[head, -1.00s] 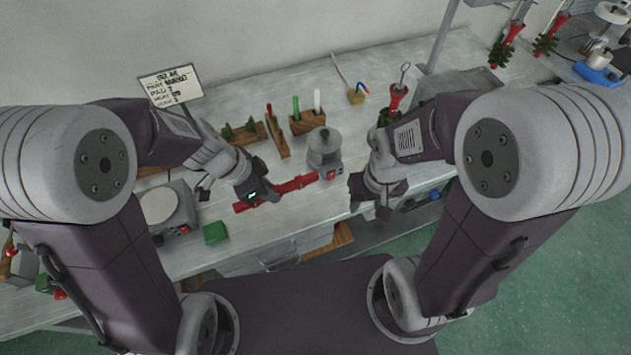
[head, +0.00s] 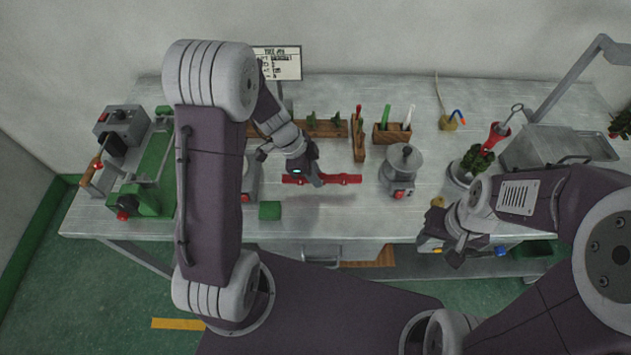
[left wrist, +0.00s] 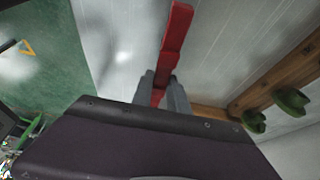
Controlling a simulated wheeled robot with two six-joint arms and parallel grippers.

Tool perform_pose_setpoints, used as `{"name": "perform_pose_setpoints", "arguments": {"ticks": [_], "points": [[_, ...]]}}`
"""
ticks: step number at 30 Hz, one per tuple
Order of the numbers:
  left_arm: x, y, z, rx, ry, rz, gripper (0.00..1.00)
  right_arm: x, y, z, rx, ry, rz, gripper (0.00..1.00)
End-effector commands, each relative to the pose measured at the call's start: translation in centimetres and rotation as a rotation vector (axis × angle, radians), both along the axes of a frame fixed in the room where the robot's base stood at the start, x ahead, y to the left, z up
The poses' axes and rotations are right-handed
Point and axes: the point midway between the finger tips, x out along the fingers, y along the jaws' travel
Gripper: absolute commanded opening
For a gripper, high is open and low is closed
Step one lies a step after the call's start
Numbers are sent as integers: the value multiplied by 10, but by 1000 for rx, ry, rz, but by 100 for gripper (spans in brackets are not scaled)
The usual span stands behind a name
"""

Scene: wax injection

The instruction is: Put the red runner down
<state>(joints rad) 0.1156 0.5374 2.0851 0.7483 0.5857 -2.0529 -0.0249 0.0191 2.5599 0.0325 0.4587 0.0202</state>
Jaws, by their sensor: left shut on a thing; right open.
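The red runner (head: 342,179) is a long red bar in my left gripper (head: 316,180), above the middle of the bench in the head view. In the left wrist view the runner (left wrist: 176,38) passes between the two grey fingers of my left gripper (left wrist: 161,92), which are shut on it. A shadow lies on the bench below it, so it seems held a little above the top. My right gripper (head: 445,256) is at the bench's front edge, right of the runner; it is open, its fingertips partly hard to make out.
A round metal pot (head: 401,172) stands right of the runner. A green block (head: 270,210) lies in front-left. Wooden racks (head: 325,129) line the back, with a sign (head: 279,63) behind. A green machine (head: 140,180) is at the left. The bench (head: 345,215) is clear in front of the runner.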

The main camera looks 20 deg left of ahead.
Motion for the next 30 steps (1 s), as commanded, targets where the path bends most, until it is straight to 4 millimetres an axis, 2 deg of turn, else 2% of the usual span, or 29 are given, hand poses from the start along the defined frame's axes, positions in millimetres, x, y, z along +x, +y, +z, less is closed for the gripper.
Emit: {"name": "perform_pose_setpoints", "arguments": {"ticks": [4, 9, 11, 24, 25, 27, 30], "points": [[1, 1, -4, 0, 1, 0, 0, 0, 0, 0, 0, 0, 0, 45], [0, 1, -35, -1, 4, 0, 0, 0, 0, -2, 0, 0, 0, 45], [1, 1, -40, -1, 2, 0, 0, 0, 0, -2, 0, 0, 0, 45], [1, 1, -46, 0, -1, -1, 0, 0, 0, -9, 0, 0, 0, 45], [1, 1, -45, 0, -1, -1, 22, 0, 0, -9, 0, 0, 0, 45], [1, 1, -44, 0, 0, -1, 41, 0, 0, -7, 0, 0, 0, 45], [1, 1, -44, 0, 0, 0, 41, 0, 0, -7, 0, 0, 0, 45]]}}
